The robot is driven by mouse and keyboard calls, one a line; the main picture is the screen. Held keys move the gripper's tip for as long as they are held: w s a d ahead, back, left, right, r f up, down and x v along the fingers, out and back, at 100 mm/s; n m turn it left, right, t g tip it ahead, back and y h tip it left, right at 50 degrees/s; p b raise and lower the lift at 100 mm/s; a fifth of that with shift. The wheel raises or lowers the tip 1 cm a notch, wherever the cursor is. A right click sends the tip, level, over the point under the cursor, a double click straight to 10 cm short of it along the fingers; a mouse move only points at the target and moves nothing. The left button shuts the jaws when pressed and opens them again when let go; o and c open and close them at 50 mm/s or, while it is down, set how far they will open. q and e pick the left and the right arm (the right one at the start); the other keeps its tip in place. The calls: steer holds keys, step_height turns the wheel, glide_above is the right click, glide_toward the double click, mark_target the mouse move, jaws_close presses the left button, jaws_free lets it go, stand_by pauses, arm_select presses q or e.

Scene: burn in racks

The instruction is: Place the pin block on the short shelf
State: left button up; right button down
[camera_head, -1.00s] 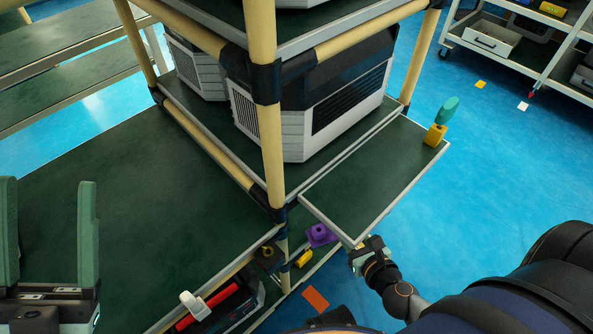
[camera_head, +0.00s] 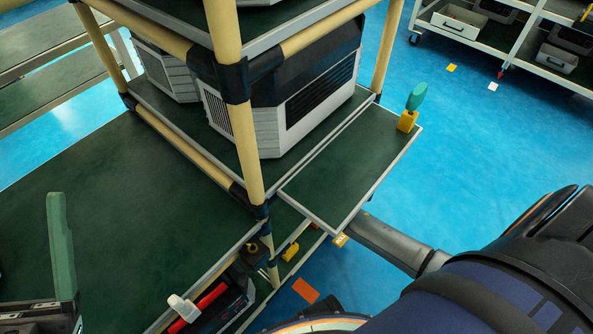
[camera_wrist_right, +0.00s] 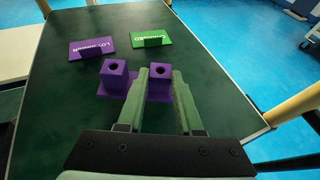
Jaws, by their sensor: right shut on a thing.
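In the right wrist view, my right gripper (camera_wrist_right: 159,75) is shut on a purple post of the pin block (camera_wrist_right: 159,89), which has a hole in its top. A second purple post with a hole (camera_wrist_right: 114,78) stands just left, on a purple base; I cannot tell whether both share one piece. Dark green shelf surface lies beyond them. In the head view, the short shelf (camera_head: 335,175) juts out at the rack's right side. My right arm reaches beneath its near edge, hiding that gripper and the pin block. My left gripper (camera_head: 20,200) is open and empty, partly out of frame.
A yellow block with a teal top (camera_head: 408,115) sits at the short shelf's far corner. A rack post (camera_head: 247,150) stands left of the shelf. The shelf's middle is clear.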

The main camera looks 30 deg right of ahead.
steer(key=shift+w+f+b, duration=0.6)
steer(key=shift+f+b, duration=0.05)
steer(key=shift+f, duration=0.15)
steer(key=shift+f, duration=0.1)
steer(key=c, duration=0.6)
jaws_free()
